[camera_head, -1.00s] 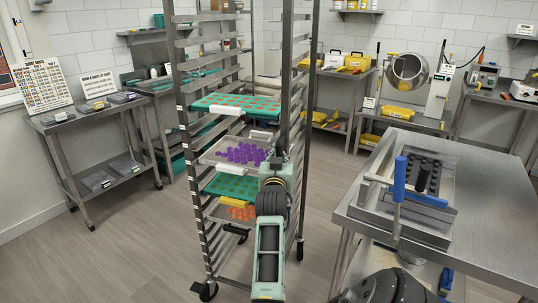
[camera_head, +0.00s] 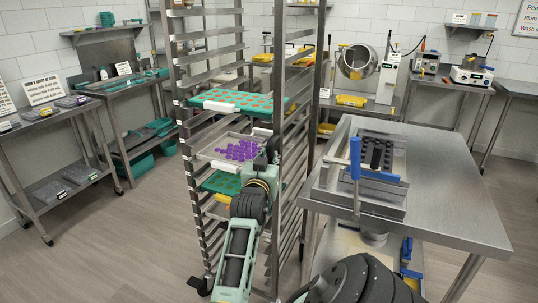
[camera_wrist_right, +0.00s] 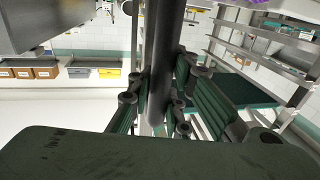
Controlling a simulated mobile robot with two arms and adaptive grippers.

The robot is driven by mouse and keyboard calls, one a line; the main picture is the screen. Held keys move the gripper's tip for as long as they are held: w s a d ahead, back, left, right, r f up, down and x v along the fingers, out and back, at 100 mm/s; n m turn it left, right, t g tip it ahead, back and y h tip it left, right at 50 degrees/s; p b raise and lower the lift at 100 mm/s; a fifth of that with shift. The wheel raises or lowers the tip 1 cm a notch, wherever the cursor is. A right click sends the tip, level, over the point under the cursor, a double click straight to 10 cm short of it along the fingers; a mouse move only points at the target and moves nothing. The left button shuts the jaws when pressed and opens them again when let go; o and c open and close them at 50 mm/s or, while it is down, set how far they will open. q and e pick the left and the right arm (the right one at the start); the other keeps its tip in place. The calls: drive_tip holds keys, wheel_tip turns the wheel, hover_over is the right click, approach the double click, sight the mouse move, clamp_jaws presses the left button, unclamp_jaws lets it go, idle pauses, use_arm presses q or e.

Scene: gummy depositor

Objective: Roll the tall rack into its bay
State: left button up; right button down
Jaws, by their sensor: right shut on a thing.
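The tall rack (camera_head: 179,85) is a steel frame on castors, upright in the middle of the head view. It holds a green tray (camera_head: 240,101) of orange pieces, a tray of purple gummies (camera_head: 238,150) and a lower green tray (camera_head: 221,182). My right gripper (camera_head: 271,150) is at the rack's near right post at mid height. In the right wrist view its fingers (camera_wrist_right: 160,105) close around the dark upright post (camera_wrist_right: 164,50). My left gripper is not in view. I cannot make out a marked bay. The rack's lower right part is partly behind my arm.
A steel table (camera_head: 450,190) with a blue-handled depositor (camera_head: 375,160) stands close to the rack's right side. Shelved carts (camera_head: 55,121) line the left wall. A mixing drum (camera_head: 356,62) stands at the back. The floor on the left (camera_head: 110,255) is open.

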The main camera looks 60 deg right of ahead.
drive_tip(key=shift+s+f, duration=0.25)
drive_tip(key=shift+f, duration=0.2)
drive_tip(key=c, duration=2.1)
unclamp_jaws()
drive_tip(key=o, duration=0.5)
drive_tip(key=shift+s+a+r, duration=0.2)
drive_tip(key=shift+s+r, duration=0.15)
drive_tip(key=shift+r, duration=0.05)
drive_tip(key=shift+c, duration=0.2)
drive_tip(key=shift+w+d, duration=0.1)
drive_tip(key=shift+w, duration=0.1)
drive_tip(key=shift+r, duration=0.25)
wheel_tip(320, 180, up, 10)
drive_tip(key=shift+f, duration=0.25)
